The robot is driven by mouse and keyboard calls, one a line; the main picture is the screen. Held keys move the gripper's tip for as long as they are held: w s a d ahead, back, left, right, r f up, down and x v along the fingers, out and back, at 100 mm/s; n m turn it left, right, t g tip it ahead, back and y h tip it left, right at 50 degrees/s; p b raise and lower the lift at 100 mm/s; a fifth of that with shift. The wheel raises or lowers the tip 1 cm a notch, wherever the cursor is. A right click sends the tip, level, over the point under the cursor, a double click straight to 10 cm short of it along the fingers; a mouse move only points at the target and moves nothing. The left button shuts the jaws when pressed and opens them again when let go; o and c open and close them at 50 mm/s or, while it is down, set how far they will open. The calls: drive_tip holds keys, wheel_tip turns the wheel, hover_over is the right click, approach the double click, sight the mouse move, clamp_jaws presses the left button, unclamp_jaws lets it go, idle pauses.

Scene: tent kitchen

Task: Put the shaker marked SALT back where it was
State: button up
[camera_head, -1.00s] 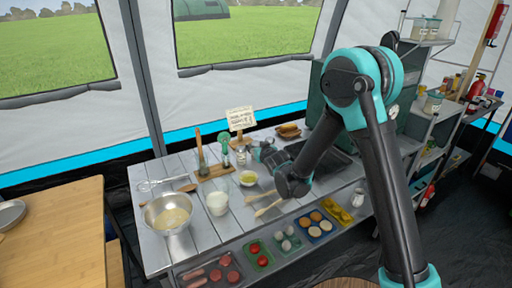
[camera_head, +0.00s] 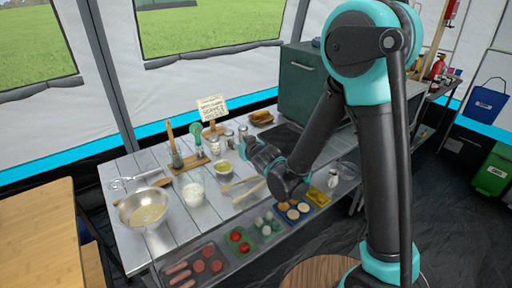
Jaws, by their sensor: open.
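Several small shakers with metal tops stand on the grey slatted table (camera_head: 128,171), behind my gripper. One shaker (camera_head: 214,147) is beside the wooden board, another (camera_head: 229,138) is to its right, and a third (camera_head: 243,132) is farther back. Their markings are too small to read, so I cannot tell which is SALT. Another jar or shaker (camera_head: 333,178) is on the lower shelf at the right. My gripper (camera_head: 248,149) is open over the table, just in front of the shakers. No held object shows between its fingers.
A metal bowl (camera_head: 133,211), a glass of white stuff (camera_head: 193,193), a small yellow bowl (camera_head: 222,169) and wooden spoons crowd the table front. A written card (camera_head: 212,107) stands behind. A dark green box (camera_head: 308,85) is at the back right. Food trays fill the lower shelf.

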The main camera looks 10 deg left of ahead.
drive_tip(key=d+h, duration=0.1)
drive_tip(key=d, duration=0.4)
drive_tip(key=w+d+m+h, duration=0.1)
drive_tip(key=d, duration=0.4)
drive_tip(key=w+d+m+h, duration=0.1)
drive_tip(key=d+h, duration=0.1)
drive_tip(key=d, duration=0.3)
drive_tip(key=shift+w+f, duration=0.15)
drive_tip(key=d, duration=0.3)
drive_tip(key=s+d+m+g+h, duration=0.1)
drive_tip(key=d, duration=0.3)
drive_tip(key=s+d+f+m+h, duration=0.1)
drive_tip(key=d, duration=0.2)
drive_tip(key=shift+s+d+f+g, duration=0.1)
drive_tip(key=shift+d+g, duration=0.25)
drive_tip(key=shift+g, duration=0.05)
drive_tip(key=s+d+f+m+g+h, duration=0.1)
drive_tip(key=s+d+f+g, duration=0.1)
drive_tip(key=s+d, duration=0.7)
drive_tip(key=s+d+f+m+g+h, duration=0.2)
drive_tip(key=s+d+f+g, duration=0.1)
drive_tip(key=s+d, duration=0.6)
drive_tip(key=shift+s+d+f+m+g, duration=0.3)
drive_tip(key=shift+s+d+f, duration=0.1)
drive_tip(key=shift+s, duration=0.35)
drive_tip(key=shift+c, duration=0.6)
